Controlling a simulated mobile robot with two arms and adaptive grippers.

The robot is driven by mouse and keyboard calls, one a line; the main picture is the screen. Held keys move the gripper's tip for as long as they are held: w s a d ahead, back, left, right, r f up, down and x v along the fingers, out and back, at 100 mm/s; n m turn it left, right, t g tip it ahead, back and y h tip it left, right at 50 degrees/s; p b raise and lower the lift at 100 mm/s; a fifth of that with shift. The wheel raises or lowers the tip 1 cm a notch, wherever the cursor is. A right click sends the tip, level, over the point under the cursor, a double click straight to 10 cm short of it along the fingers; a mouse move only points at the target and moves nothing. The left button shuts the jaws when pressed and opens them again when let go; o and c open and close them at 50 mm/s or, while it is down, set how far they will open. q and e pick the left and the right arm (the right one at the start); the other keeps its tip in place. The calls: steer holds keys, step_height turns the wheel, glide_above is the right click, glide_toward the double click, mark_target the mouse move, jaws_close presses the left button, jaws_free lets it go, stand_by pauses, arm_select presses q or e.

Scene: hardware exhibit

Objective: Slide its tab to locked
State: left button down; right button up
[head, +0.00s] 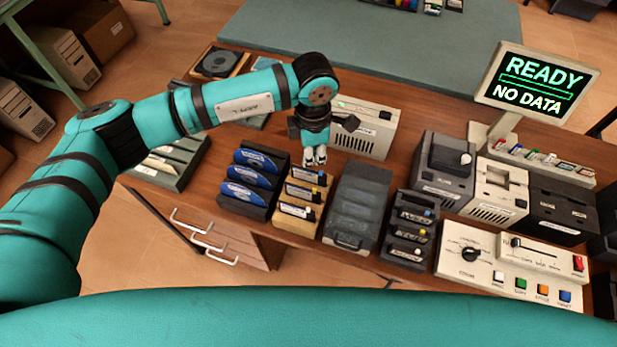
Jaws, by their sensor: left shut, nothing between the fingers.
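My left gripper (315,157) is shut and empty, pointing down at the back end of a light wooden rack (283,226). The rack holds dark cartridges with pale labels and small coloured tabs: a rear one (304,175), a middle one (300,192) and a front one (297,211). The fingertips are over or beside the rear cartridge; whether they touch it I cannot tell. Which cartridge's tab is meant, and whether any tab is at locked, is too small to tell. My right gripper is not in view.
Left of the rack stands a dark rack of blue-labelled discs (246,192); right of it is a grey lidded case (356,205). A beige device (365,130) stands behind the gripper. A monitor (537,82) reads "READY NO DATA". A control panel (490,262) is at front right.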

mark_target(317, 182)
arm_select(q)
steer(key=shift+w+a+b, duration=0.25)
steer(key=shift+a+b, duration=0.05)
stand_by(0.6)
steer(key=shift+w+a, duration=0.2)
steer(key=shift+a, duration=0.05)
steer(key=shift+b, duration=0.4)
stand_by(0.4)
stand_by(0.3)
steer(key=shift+f+b, duration=1.75)
steer(key=shift+b, duration=0.4)
steer(key=shift+s+d+b, duration=0.25)
steer(key=shift+d, duration=0.35)
steer(key=shift+s+d+b, duration=0.2)
steer(key=shift+d, duration=0.4)
stand_by(0.6)
steer(key=shift+w+a+b, duration=0.1)
steer(key=shift+a+b, duration=0.15)
steer(key=shift+b, duration=0.15)
